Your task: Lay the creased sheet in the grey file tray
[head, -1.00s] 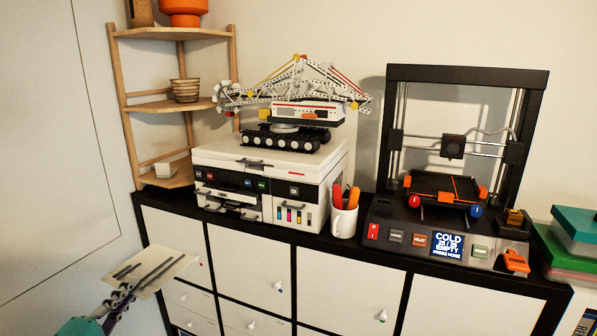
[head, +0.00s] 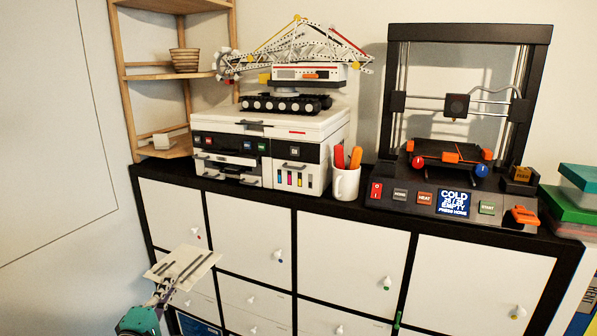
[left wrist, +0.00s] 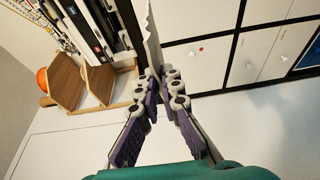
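The creased sheet (head: 196,262), pale with dark printed bars, is held out in front of the cabinet's left doors, below the cabinet top. My left gripper (head: 164,287) is shut on its near edge. In the left wrist view the sheet (left wrist: 152,45) shows nearly edge-on, with a wavy edge, rising from between the fingertips of my left gripper (left wrist: 163,82). I cannot make out a grey file tray in either view. My right gripper is not in view.
A white printer (head: 270,124) carries a crane model (head: 290,75) on the black-topped cabinet (head: 290,208). A wooden corner shelf (head: 181,77) is at left; boxes (head: 572,205) are at far right.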

